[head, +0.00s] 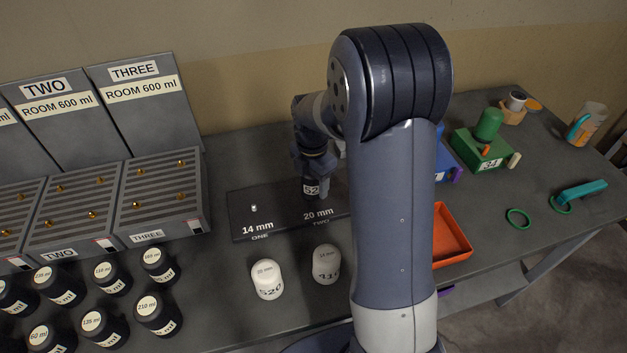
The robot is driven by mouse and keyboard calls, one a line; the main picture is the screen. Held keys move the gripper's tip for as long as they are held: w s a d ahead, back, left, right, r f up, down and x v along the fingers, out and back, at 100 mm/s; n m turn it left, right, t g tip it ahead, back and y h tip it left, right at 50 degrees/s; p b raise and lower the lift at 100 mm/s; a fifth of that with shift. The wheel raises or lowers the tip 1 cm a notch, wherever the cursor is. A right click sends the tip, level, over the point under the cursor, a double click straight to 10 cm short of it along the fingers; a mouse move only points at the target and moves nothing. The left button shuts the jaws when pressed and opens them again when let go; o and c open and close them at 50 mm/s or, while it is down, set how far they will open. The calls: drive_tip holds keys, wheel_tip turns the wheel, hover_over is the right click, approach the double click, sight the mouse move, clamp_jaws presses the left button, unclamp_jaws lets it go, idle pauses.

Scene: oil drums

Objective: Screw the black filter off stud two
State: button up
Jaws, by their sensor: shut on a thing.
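The dark stud plate (282,234) lies flat on the bench, marked 14 mm ONE on the left and 20 mm TWO on the right. A black filter (311,190) with a pale label starting "52" stands upright above the TWO mark. My gripper (313,176) points down over it and is shut on its upper part. The filter hides stud two. Stud one (254,208) is bare. Whether the filter touches the plate cannot be told. My arm hides the plate's right end.
Two white filters (267,280) (326,264) stand in front of the plate. Several dark jars (158,313) and a slotted rack (164,204) are at left. An orange tray (452,236), a green block (481,152) and a teal tool (582,191) are at right.

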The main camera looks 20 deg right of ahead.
drive_tip(key=shift+r+p, duration=1.1)
drive_tip(key=shift+r, duration=0.45)
drive_tip(key=shift+d, duration=0.1)
